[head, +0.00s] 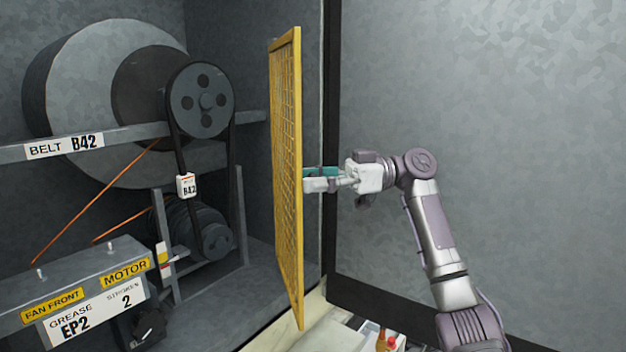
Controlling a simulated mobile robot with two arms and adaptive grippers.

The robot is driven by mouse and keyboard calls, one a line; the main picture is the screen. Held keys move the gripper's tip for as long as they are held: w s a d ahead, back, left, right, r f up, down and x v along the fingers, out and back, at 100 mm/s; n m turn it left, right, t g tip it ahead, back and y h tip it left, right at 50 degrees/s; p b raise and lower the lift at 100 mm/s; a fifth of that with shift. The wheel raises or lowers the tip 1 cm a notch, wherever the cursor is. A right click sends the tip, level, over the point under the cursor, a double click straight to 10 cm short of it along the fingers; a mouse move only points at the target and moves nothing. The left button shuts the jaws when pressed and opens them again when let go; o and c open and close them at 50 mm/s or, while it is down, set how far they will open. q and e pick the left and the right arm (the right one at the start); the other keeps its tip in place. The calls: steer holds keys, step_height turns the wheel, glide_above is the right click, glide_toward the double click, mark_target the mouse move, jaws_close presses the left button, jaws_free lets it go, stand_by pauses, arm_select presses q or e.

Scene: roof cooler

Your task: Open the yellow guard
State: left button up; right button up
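The yellow guard (287,180) is a mesh panel in a yellow frame. It stands swung out, seen almost edge-on, beside the belt drive, which lies uncovered to its left. My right gripper (312,179) is at the right-hand face of the guard, about mid-height, with its fingertips at or very near the frame. A teal part and a pale part show at its tip. I cannot tell whether the fingers are open or shut, or whether they touch the guard. My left gripper is not in view.
Left of the guard are the pulley (201,100) with its belt, the motor (205,232) and a grease box (75,295) with labels. A tray with small bottles (386,341) sits at the bottom. A dark-edged grey panel (480,120) stands behind my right arm.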

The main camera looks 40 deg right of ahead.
step_height(320, 180, up, 10)
stand_by(0.7)
